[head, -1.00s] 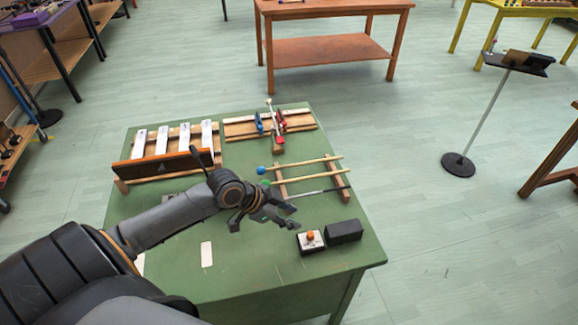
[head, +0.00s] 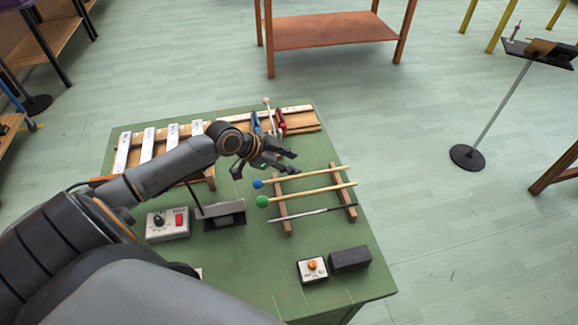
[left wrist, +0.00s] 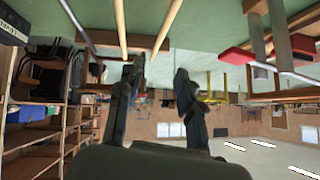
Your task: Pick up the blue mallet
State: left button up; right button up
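The blue mallet (head: 300,177) lies across a small wooden rack (head: 346,200) on the green table, its blue head at the left. Wooden handles show at the top there; the right one (left wrist: 169,22) seems to be the blue mallet's. My right gripper is out of view.
A box with a red button (head: 168,223), a box with an orange knob (head: 312,269) and a black block (head: 350,258) stand nearer.

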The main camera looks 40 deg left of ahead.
aim_at(319, 172)
pick_arm(q)
jog(key=x, duration=0.5)
jog(key=shift+w+d+f, duration=0.1)
jog(key=shift+d, duration=0.35)
jog(key=shift+w+f, duration=0.15)
jog(key=shift+f, duration=0.1)
jog(key=shift+w+d+f+p, duration=0.15)
jog(key=shift+w+f+p, duration=0.15)
jog(key=shift+p, duration=0.2)
jog(key=x, duration=0.4)
jog(key=shift+w+p, duration=0.1)
jog(key=shift+p, duration=0.25)
jog(key=shift+w+f, duration=0.1)
jog(key=shift+f, duration=0.05)
jog(key=shift+c, duration=0.4)
grip_shut()
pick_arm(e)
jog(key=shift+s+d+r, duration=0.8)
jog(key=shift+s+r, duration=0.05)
